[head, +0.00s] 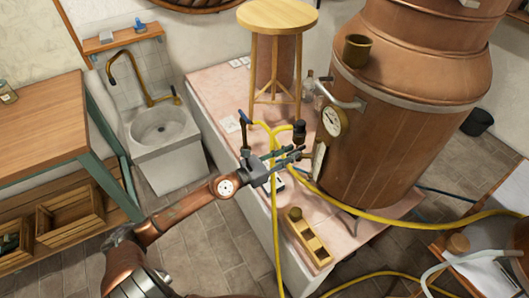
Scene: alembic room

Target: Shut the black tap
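A dark, black-looking tap (299,131) stands upright on brass pipework at the near left side of the big copper still. My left gripper (299,156) reaches in from the lower left and is just below the black tap in the picture. Its two dark fingers look spread, with nothing seen between them. I cannot tell whether it touches the pipework. The tap's handle position is too small to read. My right gripper is not in view.
The copper still (400,140) with a round gauge (335,121) fills the right. A wooden stool (277,20) stands behind the taps on the pinkish platform (215,85). A yellow hose (274,225) runs past my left gripper. A small wooden box (308,240) lies in front.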

